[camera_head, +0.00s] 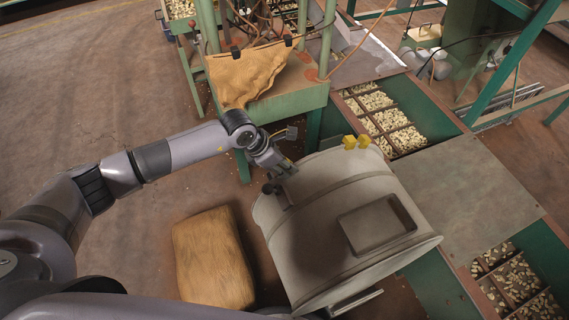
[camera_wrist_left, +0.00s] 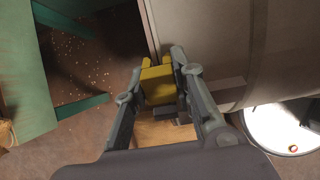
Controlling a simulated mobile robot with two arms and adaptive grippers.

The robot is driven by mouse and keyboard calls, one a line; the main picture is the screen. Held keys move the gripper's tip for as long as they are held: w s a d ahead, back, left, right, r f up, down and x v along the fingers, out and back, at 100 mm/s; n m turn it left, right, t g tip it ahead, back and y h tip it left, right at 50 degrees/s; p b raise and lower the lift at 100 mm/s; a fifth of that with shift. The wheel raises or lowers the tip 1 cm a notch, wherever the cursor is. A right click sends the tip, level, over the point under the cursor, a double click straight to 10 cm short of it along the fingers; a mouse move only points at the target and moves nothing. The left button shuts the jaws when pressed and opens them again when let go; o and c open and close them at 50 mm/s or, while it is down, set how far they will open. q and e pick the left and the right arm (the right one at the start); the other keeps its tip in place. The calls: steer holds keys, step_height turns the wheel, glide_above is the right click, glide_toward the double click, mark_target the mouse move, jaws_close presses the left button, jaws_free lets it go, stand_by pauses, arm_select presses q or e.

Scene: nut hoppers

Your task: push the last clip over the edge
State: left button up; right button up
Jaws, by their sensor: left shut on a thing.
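In the wrist view a yellow clip (camera_wrist_left: 158,86) sits between the fingers of my left gripper (camera_wrist_left: 160,100), which is shut on it. The clip is right at the edge of the large grey drum (camera_wrist_left: 210,45); I cannot tell whether it touches the drum. In the head view my left gripper (camera_head: 280,172) is at the upper left rim of the drum (camera_head: 310,225), and a little yellow shows beside its fingers. Two more yellow clips (camera_head: 357,142) sit side by side on the drum's far upper edge. My right gripper is not in view.
A brown sack (camera_head: 212,258) lies on the floor left of the drum. Another sack (camera_head: 245,75) with two black clips (camera_head: 235,52) hangs at the green stand (camera_head: 290,92). Green hoppers of nuts (camera_head: 385,118) stand at the right. The floor at left is open.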

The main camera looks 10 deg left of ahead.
arm_select(q)
steer(key=shift+w+d+f+b, duration=0.2)
steer(key=shift+d+f+b, duration=0.1)
steer(key=shift+f+b, duration=0.35)
stand_by(0.6)
stand_by(0.3)
steer(key=o, duration=1)
